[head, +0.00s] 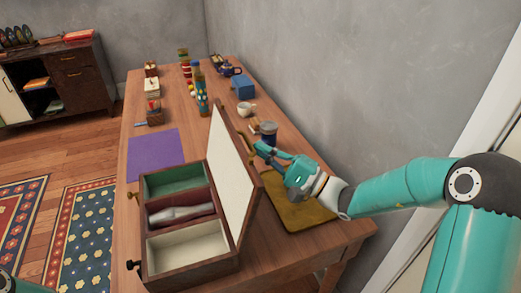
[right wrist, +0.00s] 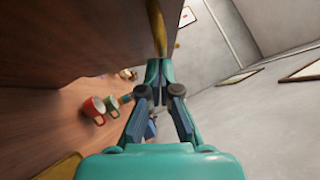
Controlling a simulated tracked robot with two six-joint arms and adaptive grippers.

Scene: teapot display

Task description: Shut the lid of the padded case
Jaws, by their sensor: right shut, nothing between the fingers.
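The padded case (head: 188,258) is a dark wooden box at the near end of the table. Its three compartments are lined green, dark red and cream, and a pale, slender object (head: 180,213) lies in the middle one. Its lid (head: 232,170) stands open, tilted up on the right side, with its cream lining facing left. My right gripper (head: 258,150) is shut and empty on the right, outer side of the lid. In the right wrist view the closed fingertips (right wrist: 158,66) are close to the lid's dark outside (right wrist: 75,40); I cannot tell whether they touch. My left gripper is out of view.
An olive mat (head: 305,210) lies right of the case, under my right arm. A purple mat (head: 155,155) lies behind the case. The grey wall (head: 350,90) bounds the right side.

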